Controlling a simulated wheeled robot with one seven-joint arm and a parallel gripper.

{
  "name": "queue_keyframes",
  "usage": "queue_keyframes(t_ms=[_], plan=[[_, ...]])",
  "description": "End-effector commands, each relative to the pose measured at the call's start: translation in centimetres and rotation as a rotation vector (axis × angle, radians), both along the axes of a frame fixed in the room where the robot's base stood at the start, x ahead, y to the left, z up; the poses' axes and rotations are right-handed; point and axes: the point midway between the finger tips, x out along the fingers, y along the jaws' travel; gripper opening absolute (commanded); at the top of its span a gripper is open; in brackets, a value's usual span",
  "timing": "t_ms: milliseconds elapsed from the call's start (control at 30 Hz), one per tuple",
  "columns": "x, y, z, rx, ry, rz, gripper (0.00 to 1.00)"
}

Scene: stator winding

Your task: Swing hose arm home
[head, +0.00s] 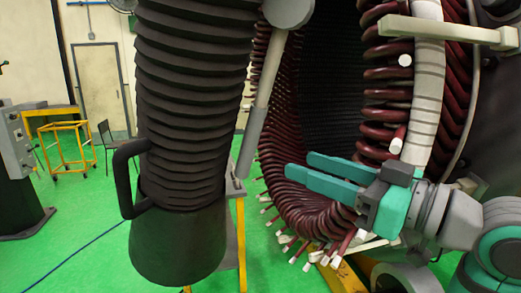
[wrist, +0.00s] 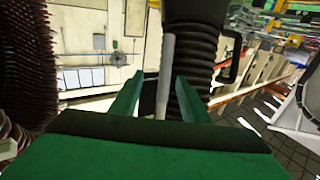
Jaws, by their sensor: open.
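The black corrugated hose (head: 195,90) hangs large in the left-middle of the head view and ends in a dark hood (head: 180,245). A black loop handle (head: 124,180) sticks out from its left side. My teal gripper (head: 287,166) is open and empty, pointing left towards the hose, with a gap between. In the wrist view, the hose (wrist: 200,45), its handle (wrist: 232,58) and a pale rod (wrist: 166,75) show beyond the open fingers (wrist: 160,80).
The big stator (head: 310,90) with dark red coils stands close behind my gripper. A yellow stand (head: 241,240) is behind the hood. A yellow cart (head: 68,147), a chair (head: 108,140) and a grey control box (head: 14,140) are at left. Green floor (head: 80,220) is free between.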

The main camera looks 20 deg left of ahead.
Motion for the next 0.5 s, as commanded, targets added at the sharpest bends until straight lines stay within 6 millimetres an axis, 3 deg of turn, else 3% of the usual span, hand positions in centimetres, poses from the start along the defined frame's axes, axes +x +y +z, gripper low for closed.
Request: queue_keyframes(t_ms=[100, 267, 500], plan=[[-1.0, 0.1, 1.0, -0.038, -0.020, 0.017, 0.42], [-1.1, 0.9, 1.2, -0.051, -0.026, 0.027, 0.42], [0.2, 4.4, 1.2, -0.050, -0.025, 0.029, 0.42]])
